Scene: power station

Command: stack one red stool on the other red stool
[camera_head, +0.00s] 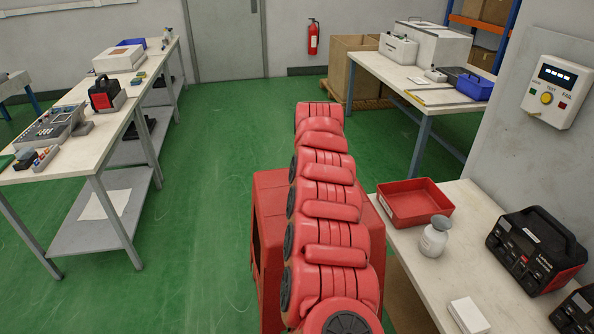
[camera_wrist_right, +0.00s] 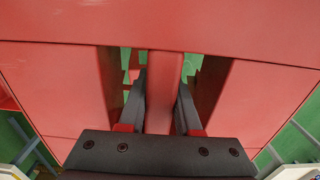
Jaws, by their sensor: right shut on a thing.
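A red stool (camera_head: 372,225) stands in the aisle in the head view, its middle covered by my red arm links. It fills the right wrist view too, as a broad red panel (camera_wrist_right: 60,85) with openings on either side of a narrow upright bar. My right gripper (camera_wrist_right: 163,92) has its dark fingers on both sides of that bar and is shut on it. In the head view the right gripper is hidden behind the arm. A small red patch shows through the left opening; I cannot tell whether it is the other stool. My left gripper is out of view.
A right bench holds a red tray (camera_head: 415,202), a white bottle (camera_head: 434,238) and a black-and-red device (camera_head: 537,250) close to the stool. A long workbench (camera_head: 95,145) stands on the left. Green floor (camera_head: 205,200) is clear between the left bench and the stool.

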